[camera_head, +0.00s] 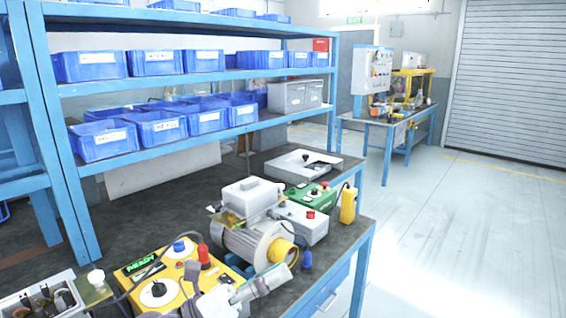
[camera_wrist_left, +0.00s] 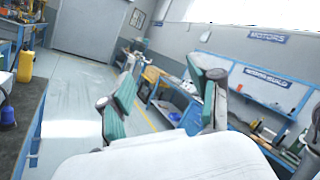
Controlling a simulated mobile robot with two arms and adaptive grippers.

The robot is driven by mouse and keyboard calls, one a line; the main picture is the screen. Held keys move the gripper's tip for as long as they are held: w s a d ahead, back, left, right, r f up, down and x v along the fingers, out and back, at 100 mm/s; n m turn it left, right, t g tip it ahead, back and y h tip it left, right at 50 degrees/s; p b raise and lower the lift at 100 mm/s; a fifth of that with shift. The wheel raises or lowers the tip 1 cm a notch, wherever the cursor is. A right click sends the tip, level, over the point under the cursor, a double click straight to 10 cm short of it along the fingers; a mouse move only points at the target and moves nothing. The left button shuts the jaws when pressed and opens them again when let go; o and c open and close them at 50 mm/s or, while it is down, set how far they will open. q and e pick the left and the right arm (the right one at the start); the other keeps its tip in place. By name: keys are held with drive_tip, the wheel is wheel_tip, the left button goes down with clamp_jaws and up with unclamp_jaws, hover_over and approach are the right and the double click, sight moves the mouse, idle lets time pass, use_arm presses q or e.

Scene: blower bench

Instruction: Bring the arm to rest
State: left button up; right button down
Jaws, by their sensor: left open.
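My left gripper (camera_head: 262,284) is at the bottom of the head view, in front of the grey blower motor (camera_head: 246,243) with its yellow end piece (camera_head: 281,252). In the left wrist view my left gripper (camera_wrist_left: 160,75) has its two teal-padded fingers spread apart with nothing between them. Behind the fingers lie open floor and distant benches. From the head view I cannot tell whether the gripper touches the motor. My right gripper is in neither view.
A yellow control box (camera_head: 157,290) with a green display stands left of the gripper. A yellow bottle (camera_head: 348,204) and a grey box with a red button (camera_head: 303,222) stand behind the motor. Blue shelves (camera_head: 200,79) hold bins. The floor (camera_head: 450,240) at right is clear.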

use_arm(q)
drive_tip(key=w+a+f+n+t+y, duration=0.25)
drive_tip(key=a+n+t+y, duration=0.4)
drive_tip(key=n, duration=0.55)
drive_tip(key=w+a+f+n+t+y, duration=0.1)
drive_tip(key=a+f+n+t+y, duration=0.2)
drive_tip(key=a+n+t+y, duration=0.55)
drive_tip(key=s+a+f+n+g+y, duration=0.25)
drive_tip(key=s+f+n+g, duration=0.2)
drive_tip(key=f+n, duration=0.3)
drive_tip(key=s+a+f+n+g+y, duration=0.1)
drive_tip(key=s+f+n+g+y, duration=0.2)
drive_tip(key=f+n+g, duration=0.4)
drive_tip(key=s+f+n+g, duration=0.2)
drive_tip(key=s+f+g, duration=0.3)
drive_tip(key=s, duration=0.5)
drive_tip(key=s+f+n+g, duration=0.2)
drive_tip(key=s+f+g, duration=0.2)
drive_tip(key=s+f, duration=0.5)
wheel_tip(320, 180, down, 25)
drive_tip(key=s, duration=0.2)
drive_tip(key=s+a+f+g, duration=0.1)
drive_tip(key=s+a+f, duration=0.1)
drive_tip(key=s+f, duration=0.6)
drive_tip(key=s+a+f+g, duration=0.1)
drive_tip(key=s+f, duration=0.6)
drive_tip(key=s, duration=0.1)
drive_tip(key=shift+a+f+h, duration=0.35)
drive_tip(key=shift+f, duration=0.05)
